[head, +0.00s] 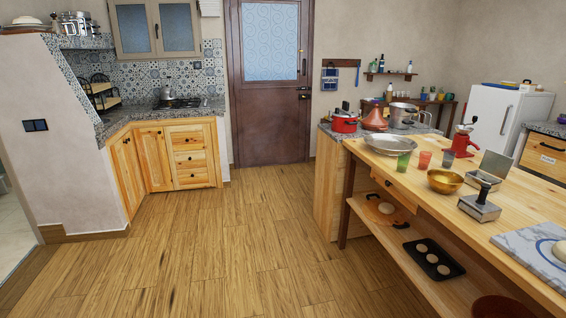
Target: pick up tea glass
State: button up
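Several small glasses stand in a row near the far end of the wooden table on the right in the head view. One is a green glass (403,162), one is a red-orange glass (425,160), and one is a dark bluish glass (448,158). They stand upright and apart, and I cannot tell which one is the tea glass. My gripper is not in view.
The wooden table (408,179) also bears a metal tray (390,145), a brass bowl (445,181), a red grinder (462,141), a metal press (480,207) and a marble board (535,258). The wooden floor (240,245) left of the table is clear.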

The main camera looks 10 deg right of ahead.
aim_at(403, 159)
jog(key=i, duration=1.9)
jog(key=i+j+z, duration=0.1)
jog(key=i+z, duration=0.15)
jog(key=i, duration=0.25)
jog(key=i+j+z, duration=0.25)
jog(key=i, duration=0.25)
jog(key=i+j+z, duration=0.25)
jog(key=i, duration=0.2)
